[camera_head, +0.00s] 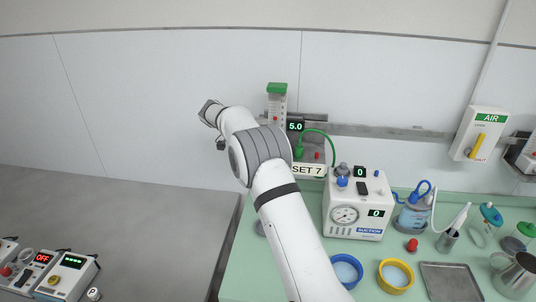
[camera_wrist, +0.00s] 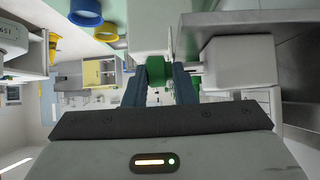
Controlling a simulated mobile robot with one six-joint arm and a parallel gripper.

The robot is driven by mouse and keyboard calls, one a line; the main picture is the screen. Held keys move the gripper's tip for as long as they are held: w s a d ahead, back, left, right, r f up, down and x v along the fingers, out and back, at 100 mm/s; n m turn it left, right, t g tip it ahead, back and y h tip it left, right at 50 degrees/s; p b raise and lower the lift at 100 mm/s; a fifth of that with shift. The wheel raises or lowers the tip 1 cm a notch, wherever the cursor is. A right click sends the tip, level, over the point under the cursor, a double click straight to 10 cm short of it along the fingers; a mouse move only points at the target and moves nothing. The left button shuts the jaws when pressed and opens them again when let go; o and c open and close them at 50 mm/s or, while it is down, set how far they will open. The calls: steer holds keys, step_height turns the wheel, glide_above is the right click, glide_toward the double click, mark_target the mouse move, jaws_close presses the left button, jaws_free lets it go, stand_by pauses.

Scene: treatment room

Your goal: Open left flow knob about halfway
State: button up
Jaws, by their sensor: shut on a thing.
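In the wrist view, the two dark fingers of my gripper (camera_wrist: 160,78) are shut on a green knob (camera_wrist: 155,68), one finger on each side. The knob sits against a white body, which the view shows sideways. In the head view, a flow meter (camera_head: 278,104) with a green top stands at the wall rail. Its small display (camera_head: 295,125) reads 5.0, and a label (camera_head: 307,169) below reads SET 7. My arm covers the area left of the meter, so the held knob and my fingers cannot be made out there.
A suction unit (camera_head: 357,204) with a gauge stands right of the meter, with a blue-lidded jar (camera_head: 413,215) beside it. Blue (camera_head: 346,270) and yellow (camera_head: 395,274) bowls and a metal tray (camera_head: 450,281) lie on the green counter. An AIR box (camera_head: 481,134) hangs at right.

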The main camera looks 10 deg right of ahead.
steer(key=shift+s+a+f, duration=0.1)
steer(key=shift+s+f, duration=0.05)
steer(key=shift+f, duration=0.2)
steer(key=o, duration=0.6)
steer(key=shift+o, duration=1.3)
steer(key=shift+r, duration=0.2)
steer(key=shift+r, duration=0.1)
steer(key=p+v, duration=0.1)
steer(key=v, duration=0.6)
steer(key=shift+a, duration=0.4)
